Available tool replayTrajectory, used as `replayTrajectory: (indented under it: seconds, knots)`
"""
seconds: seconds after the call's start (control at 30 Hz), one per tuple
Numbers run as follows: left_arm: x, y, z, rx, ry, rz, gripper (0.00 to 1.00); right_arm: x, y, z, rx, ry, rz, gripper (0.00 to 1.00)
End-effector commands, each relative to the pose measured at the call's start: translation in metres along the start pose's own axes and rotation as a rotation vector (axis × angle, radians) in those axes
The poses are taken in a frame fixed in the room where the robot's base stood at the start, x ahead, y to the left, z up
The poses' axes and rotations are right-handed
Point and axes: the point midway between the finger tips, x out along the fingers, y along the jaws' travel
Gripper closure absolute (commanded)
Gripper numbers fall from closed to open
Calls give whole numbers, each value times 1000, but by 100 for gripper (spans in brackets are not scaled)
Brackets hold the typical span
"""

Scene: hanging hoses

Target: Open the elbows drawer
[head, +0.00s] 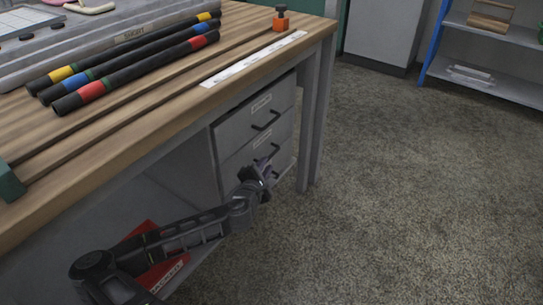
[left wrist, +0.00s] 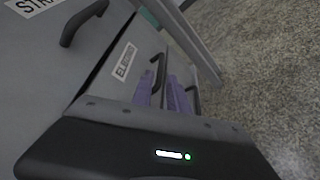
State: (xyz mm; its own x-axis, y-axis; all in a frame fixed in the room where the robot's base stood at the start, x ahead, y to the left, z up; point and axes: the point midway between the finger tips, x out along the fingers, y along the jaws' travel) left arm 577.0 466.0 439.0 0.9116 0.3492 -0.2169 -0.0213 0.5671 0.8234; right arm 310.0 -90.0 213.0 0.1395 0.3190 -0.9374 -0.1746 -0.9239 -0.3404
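The grey drawer unit (head: 226,140) stands under the workbench, its drawers shut as far as I see. In the left wrist view the elbows drawer (left wrist: 112,82) has a white label starting "EL" (left wrist: 125,60) and a black bar handle (left wrist: 157,72). My left gripper (head: 262,165) is at the drawer fronts, below the top handle. In the left wrist view its two purplish fingers (left wrist: 161,95) are apart, one on each side of the elbows handle; I cannot tell whether they touch it. My right gripper is not in view.
Above is the top drawer handle (head: 266,121); a lower handle (left wrist: 193,99) is near my fingers. The wooden bench (head: 130,135) overhangs the unit, and its grey leg (head: 318,120) stands to the right. The floor (head: 420,190) is clear.

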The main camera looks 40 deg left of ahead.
Motion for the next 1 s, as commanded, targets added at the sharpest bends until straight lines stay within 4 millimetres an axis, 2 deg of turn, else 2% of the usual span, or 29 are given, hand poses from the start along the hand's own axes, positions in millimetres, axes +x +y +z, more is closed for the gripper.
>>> replayTrajectory:
  seconds: [0.17,0.4,0.6,0.93,1.0]
  knots:
    - [14,-2,0,1,-2,1,80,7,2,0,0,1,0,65]
    - [51,-3,-1,0,-2,0,80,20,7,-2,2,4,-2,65]
    - [73,-2,0,0,-3,0,80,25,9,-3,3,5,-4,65]
    - [77,0,1,1,-2,0,80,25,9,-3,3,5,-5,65]
    - [77,0,1,1,-2,0,86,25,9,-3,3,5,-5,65]
